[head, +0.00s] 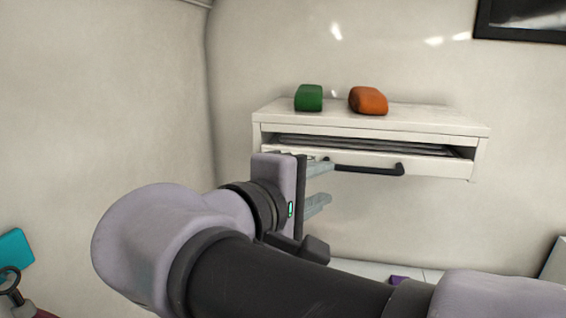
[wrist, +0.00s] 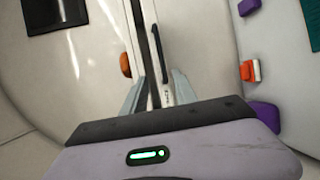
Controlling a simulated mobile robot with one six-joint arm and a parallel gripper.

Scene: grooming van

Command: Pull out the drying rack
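The drying rack (head: 442,165) is a white drawer-like front with a dark bar handle (head: 375,170), set in a white wall-mounted housing (head: 420,122). Grey slats show in the gap above the front. My gripper (head: 319,187) is open and empty, its two pale fingers apart, one above the other, near the handle's left end. The upper finger overlaps that end in the head view. In the wrist view the handle (wrist: 158,55) runs ahead between the two fingers (wrist: 158,92); I cannot tell whether either touches it.
A green block (head: 308,98) and an orange block (head: 368,101) sit on top of the housing. A dark framed panel (head: 522,20) hangs at upper right. Purple items (wrist: 265,115) and an orange-red item (wrist: 250,70) show right in the wrist view. The wall below the housing is clear.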

